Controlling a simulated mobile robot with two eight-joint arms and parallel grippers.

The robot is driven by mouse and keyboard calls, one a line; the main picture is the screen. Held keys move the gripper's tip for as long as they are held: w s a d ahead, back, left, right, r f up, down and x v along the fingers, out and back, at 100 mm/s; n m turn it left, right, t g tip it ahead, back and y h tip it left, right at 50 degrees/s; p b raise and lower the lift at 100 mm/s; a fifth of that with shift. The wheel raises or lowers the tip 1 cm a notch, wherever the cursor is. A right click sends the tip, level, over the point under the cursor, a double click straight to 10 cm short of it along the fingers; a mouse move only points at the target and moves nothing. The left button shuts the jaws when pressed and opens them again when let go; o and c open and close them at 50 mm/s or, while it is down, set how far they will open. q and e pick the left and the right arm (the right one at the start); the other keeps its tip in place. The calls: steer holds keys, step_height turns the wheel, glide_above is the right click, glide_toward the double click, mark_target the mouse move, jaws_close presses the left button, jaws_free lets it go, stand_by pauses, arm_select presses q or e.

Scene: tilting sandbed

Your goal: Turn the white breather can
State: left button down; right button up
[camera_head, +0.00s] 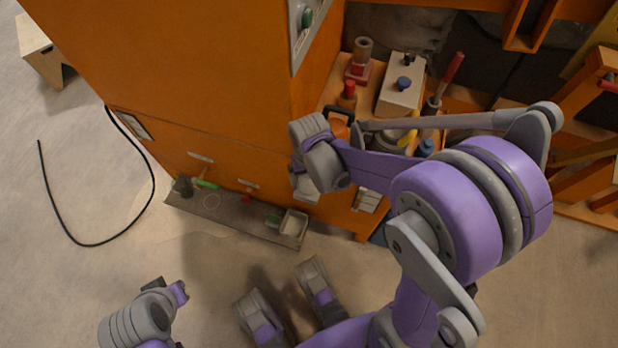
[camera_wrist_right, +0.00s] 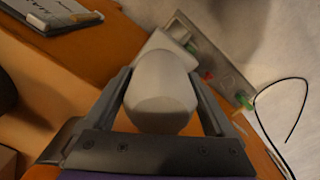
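The white breather can (camera_wrist_right: 162,95) fills the middle of the right wrist view, its rounded end toward the camera. My right gripper (camera_wrist_right: 161,85) has one dark finger along each side of it, and both fingers look to be against its sides. In the head view my right gripper (camera_head: 308,172) is at the corner of the orange cabinet. A pale part of the can (camera_head: 305,190) shows just below it; the rest is hidden by the gripper. My left gripper (camera_head: 167,288) is low at the lower left, away from the cabinet; its fingers are too unclear to judge.
The orange cabinet (camera_head: 220,85) stands beside the can. A grey tray (camera_head: 225,212) with small items lies at its foot. A cluttered shelf with a white box (camera_head: 400,85) is behind my right arm. A black cable (camera_head: 80,243) lies on the left floor, which is otherwise mostly clear.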

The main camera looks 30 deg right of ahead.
steer(key=shift+o, duration=0.5)
step_height(320, 180, up, 10)
steer(key=p, duration=0.3)
steer(key=shift+r+p, duration=0.35)
steer(key=shift+r, duration=0.1)
steer(key=shift+s, duration=0.1)
